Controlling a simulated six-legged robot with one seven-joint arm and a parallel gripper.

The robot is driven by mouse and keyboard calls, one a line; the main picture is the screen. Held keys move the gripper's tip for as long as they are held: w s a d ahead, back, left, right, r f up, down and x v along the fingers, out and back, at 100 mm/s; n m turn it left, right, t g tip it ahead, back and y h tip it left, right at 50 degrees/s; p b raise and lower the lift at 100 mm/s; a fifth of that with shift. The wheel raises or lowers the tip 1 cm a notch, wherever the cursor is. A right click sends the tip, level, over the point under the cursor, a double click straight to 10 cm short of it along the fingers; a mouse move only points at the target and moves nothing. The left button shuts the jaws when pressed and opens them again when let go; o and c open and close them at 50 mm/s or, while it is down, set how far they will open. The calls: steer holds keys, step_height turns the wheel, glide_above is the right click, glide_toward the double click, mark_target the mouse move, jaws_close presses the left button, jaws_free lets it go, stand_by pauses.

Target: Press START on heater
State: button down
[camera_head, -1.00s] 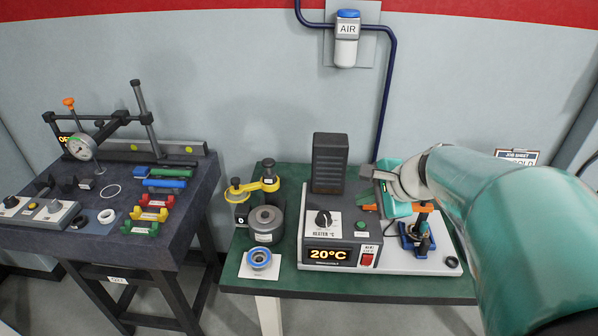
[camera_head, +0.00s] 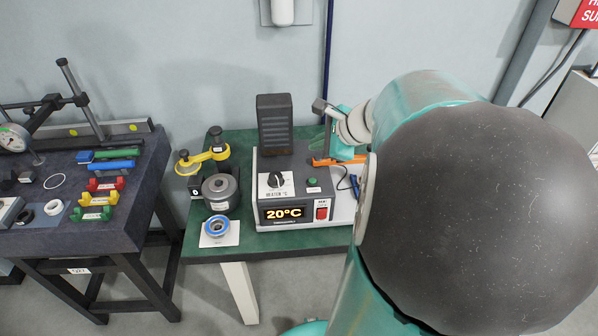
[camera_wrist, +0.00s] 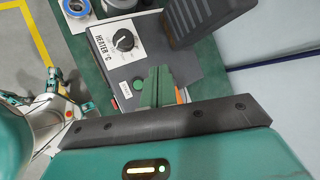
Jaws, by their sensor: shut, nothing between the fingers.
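The heater (camera_head: 293,192) is a dark grey box with a black dial, a display reading 20°C, a red rocker switch (camera_head: 321,211) and a small green button (camera_head: 312,182) with a white label too small to read surely. In the wrist view the green button (camera_wrist: 137,85) lies just left of my gripper (camera_wrist: 158,72). Its green fingers are shut, empty and pointed over the heater's top panel. In the head view my gripper (camera_head: 333,127) is above and behind the heater's right side; its fingertips are hard to make out. I cannot tell the gap to the panel.
A dark ribbed block (camera_head: 274,123) rises at the heater's back. A grey cylinder (camera_head: 220,193), yellow clamp piece (camera_head: 203,156) and blue ring (camera_head: 217,226) stand left of it. An orange-handled tool (camera_head: 335,161) is on the right. My arm hides the table's right side.

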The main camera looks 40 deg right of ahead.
mark_target(313, 181)
steer(key=shift+f, duration=0.1)
steer(key=shift+f, duration=4.3)
steer(key=shift+f, duration=0.1)
steer(key=shift+f, duration=0.35)
steer(key=shift+f, duration=0.35)
steer(key=shift+r, duration=0.8)
steer(key=shift+r, duration=0.1)
